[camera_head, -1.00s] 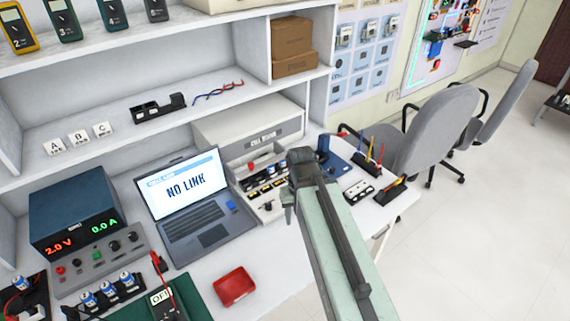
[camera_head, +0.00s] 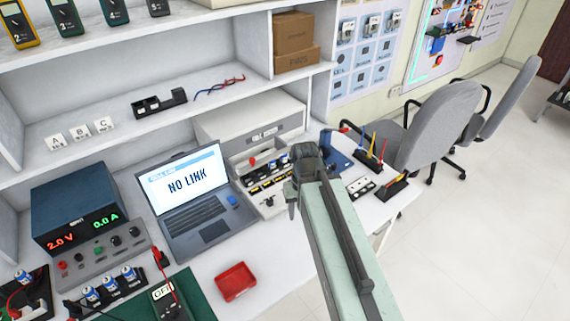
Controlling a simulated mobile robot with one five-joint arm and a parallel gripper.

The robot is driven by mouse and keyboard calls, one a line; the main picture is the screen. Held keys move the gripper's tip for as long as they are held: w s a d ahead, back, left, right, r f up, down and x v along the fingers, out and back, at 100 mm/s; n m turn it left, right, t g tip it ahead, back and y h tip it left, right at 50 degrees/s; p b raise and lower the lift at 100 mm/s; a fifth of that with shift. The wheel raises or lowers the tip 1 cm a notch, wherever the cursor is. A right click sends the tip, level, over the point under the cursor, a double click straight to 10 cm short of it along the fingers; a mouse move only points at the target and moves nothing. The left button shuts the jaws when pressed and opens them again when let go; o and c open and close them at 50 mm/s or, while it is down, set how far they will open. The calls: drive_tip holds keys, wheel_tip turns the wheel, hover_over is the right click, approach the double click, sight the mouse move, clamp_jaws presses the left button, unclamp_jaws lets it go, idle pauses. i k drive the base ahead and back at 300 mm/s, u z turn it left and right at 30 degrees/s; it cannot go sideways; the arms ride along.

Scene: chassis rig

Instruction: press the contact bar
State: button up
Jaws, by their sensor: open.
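A white tester box (camera_head: 250,122) stands on the bench behind the laptop's right side. Its open front bay (camera_head: 268,178) holds small yellow, black and red parts. I cannot make out which part is the contact bar; it may be hidden behind my arm. My gripper (camera_head: 303,160) is at the far end of my pale green arm, over the bench at the bay's right side. Its fingers are small and dark, seen from behind, and nothing shows held in them. I cannot tell whether it touches anything.
A laptop (camera_head: 195,214) reading "NO LINK" stands left of the tester. A red tray (camera_head: 236,282) lies in front of it. A blue power supply (camera_head: 78,212) is at the left. Black holders with tools (camera_head: 368,160) stand right of my gripper. Grey chairs (camera_head: 438,125) are beyond.

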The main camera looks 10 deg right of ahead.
sight(254, 164)
drive_tip(key=u, duration=2.2)
drive_tip(key=k, duration=0.75)
drive_tip(key=z, duration=0.6)
drive_tip(key=i, duration=1)
